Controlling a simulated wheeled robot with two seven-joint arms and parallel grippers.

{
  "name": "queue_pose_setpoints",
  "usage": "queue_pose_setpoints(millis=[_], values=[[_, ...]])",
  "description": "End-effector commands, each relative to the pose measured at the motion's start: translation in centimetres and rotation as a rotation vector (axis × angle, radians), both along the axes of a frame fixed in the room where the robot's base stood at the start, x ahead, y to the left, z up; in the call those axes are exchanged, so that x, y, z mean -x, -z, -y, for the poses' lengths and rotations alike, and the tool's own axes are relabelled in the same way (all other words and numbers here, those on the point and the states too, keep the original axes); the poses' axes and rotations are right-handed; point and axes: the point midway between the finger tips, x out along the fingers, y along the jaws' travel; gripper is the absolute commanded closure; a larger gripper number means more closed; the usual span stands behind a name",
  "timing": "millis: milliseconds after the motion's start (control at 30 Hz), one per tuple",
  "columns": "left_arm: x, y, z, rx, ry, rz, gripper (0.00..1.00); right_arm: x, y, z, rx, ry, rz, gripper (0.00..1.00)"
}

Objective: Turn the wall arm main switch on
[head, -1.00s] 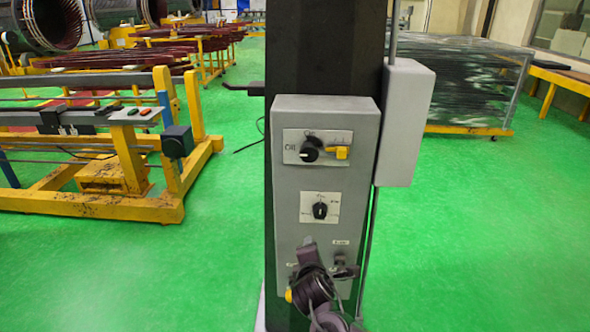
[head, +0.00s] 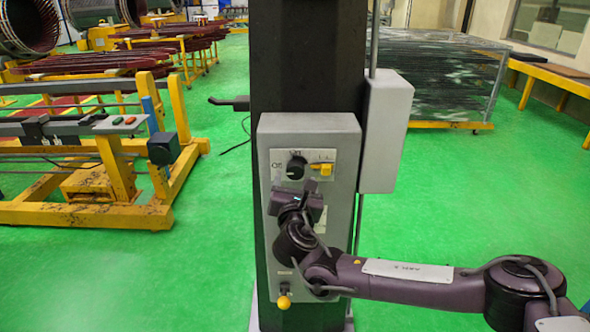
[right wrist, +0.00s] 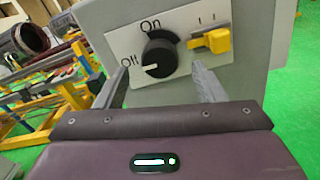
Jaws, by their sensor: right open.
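The main switch is a round black knob (head: 296,168) near the top of the grey wall box (head: 342,150). In the right wrist view the knob (right wrist: 160,58) has its white pointer turned to the "Off" label, with "On" above it. A yellow lever (head: 322,168) sits to the right of the knob. My right gripper (head: 303,190) is just below the knob in the head view. In the right wrist view its open fingers (right wrist: 160,72) stand left and right of the knob, with nothing held. Whether they touch it cannot be told. My left gripper is not in view.
The box hangs on a dark column (head: 305,60). A smaller grey box (head: 387,130) is mounted at its right. A yellow knob (head: 284,301) is low on the panel, below my arm. A yellow frame bench (head: 100,215) stands left on green floor, with clear floor between.

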Motion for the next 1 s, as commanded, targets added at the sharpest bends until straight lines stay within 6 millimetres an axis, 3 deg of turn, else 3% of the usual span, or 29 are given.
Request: queue_pose_setpoints(millis=[200,567,900,1000], values=[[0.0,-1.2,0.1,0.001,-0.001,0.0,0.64,-2.3,-0.1,0.0,0.0,0.001,0.0,0.37],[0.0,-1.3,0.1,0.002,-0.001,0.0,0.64,-2.8,0.1,0.0,-0.003,-0.001,-0.002,0.37],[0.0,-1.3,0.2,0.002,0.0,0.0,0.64,-2.8,0.1,0.0,-0.002,0.0,-0.001,0.78],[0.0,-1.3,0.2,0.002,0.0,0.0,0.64,-2.8,0.1,0.0,-0.003,0.0,-0.001,0.81]])
